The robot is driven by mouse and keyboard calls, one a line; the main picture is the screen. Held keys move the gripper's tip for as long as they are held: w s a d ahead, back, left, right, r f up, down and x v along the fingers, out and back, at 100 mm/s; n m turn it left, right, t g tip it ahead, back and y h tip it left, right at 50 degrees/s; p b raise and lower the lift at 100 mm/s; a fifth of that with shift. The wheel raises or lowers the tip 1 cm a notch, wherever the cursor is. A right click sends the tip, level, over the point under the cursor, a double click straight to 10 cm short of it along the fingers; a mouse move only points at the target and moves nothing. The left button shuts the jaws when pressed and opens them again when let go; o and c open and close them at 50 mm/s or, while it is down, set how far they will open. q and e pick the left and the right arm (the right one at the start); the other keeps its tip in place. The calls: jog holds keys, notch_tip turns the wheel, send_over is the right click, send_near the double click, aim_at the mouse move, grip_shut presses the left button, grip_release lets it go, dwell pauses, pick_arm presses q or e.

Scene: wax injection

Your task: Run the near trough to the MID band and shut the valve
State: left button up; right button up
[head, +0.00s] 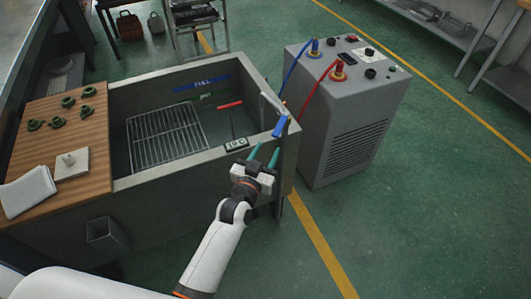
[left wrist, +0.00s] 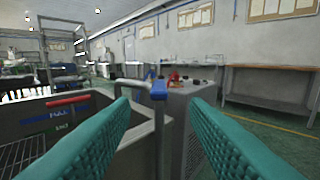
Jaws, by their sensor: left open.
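The grey trough (head: 172,180) stands at the left, with a blue FULL mark (head: 202,85) and a smaller green mark (head: 206,96) below it on the inner far wall. I cannot make out a water level. A blue valve handle (head: 280,127) sits at the trough's right corner by a metal pipe; it also shows in the left wrist view (left wrist: 158,90). My left gripper (head: 264,155) is open and empty, its teal fingers just short of the blue handle. In the left wrist view the handle appears between the fingers (left wrist: 162,115), beyond their tips. My right gripper is out of view.
A wire rack (head: 165,137) and a red-handled bar (head: 230,105) are in the trough. A 19 C display (head: 237,144) sits on its near rim. A grey chiller (head: 345,120) with red and blue hoses stands to the right. Green floor is free at the right.

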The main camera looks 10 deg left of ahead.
aim_at(280, 126)
pick_arm(q)
jog(key=shift+c, duration=0.9)
jog(key=a+n+b, duration=0.1)
jog(key=a+f+n+b, duration=0.1)
jog(key=a+n, duration=0.1)
jog(key=a+f+n+b, duration=0.1)
jog(key=n, duration=0.1)
jog(key=shift+w+a+f+g+h, duration=0.1)
jog(key=shift+w+a+g+h, duration=0.1)
jog(key=shift+a+g+h, duration=0.15)
grip_shut()
jog(key=a+r+n+h+b, duration=0.2)
jog(key=a+n+h+b, duration=0.25)
jog(key=n, duration=0.55)
jog(key=w+d+y+p, duration=0.1)
jog(key=w+d+p, duration=0.1)
jog(key=w+d, duration=0.5)
jog(key=shift+w, duration=0.35)
jog(key=shift+g, duration=0.25)
